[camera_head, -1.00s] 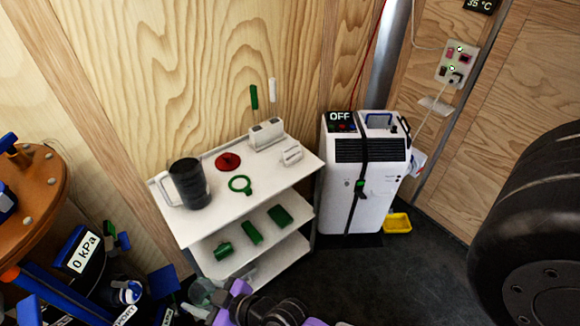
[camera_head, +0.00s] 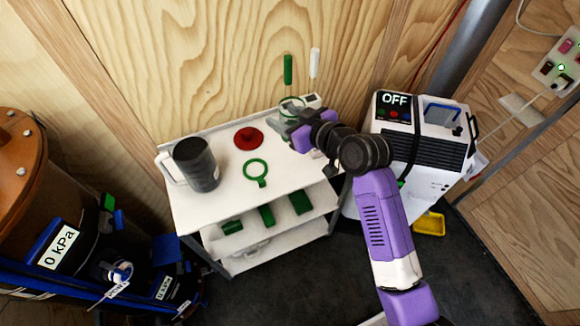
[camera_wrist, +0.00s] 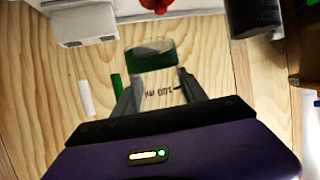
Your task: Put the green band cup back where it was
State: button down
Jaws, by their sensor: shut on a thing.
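The green band cup (camera_wrist: 152,58) is clear, with a green band and "100 ml" lettering that reads upside down in the wrist view. My gripper (camera_wrist: 158,88) is shut on it, one finger on each side. In the head view the cup (camera_head: 291,109) shows at the back right of the white cart's top shelf (camera_head: 215,222), in front of my gripper (camera_head: 303,132). It looks held above the shelf; I cannot tell whether its base touches anything. My wrist hides part of that corner.
A green stick (camera_head: 288,70) and a white stick (camera_head: 314,63) show against the wall behind. The white OFF unit (camera_head: 440,140) stands right of the cart.

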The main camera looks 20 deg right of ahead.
jog(key=r, duration=0.1)
jog(key=w, duration=0.1)
jog(key=r, duration=0.1)
jog(key=shift+w+a+r, duration=0.15)
jog(key=shift+a+r, duration=0.15)
notch_tip(320, 180, down, 15)
jog(key=shift+a+f, duration=0.1)
jog(key=shift+f, duration=2.25)
jog(key=shift+f+b, duration=0.15)
jog(key=shift+b, duration=0.2)
jog(key=c, duration=0.6)
grip_release()
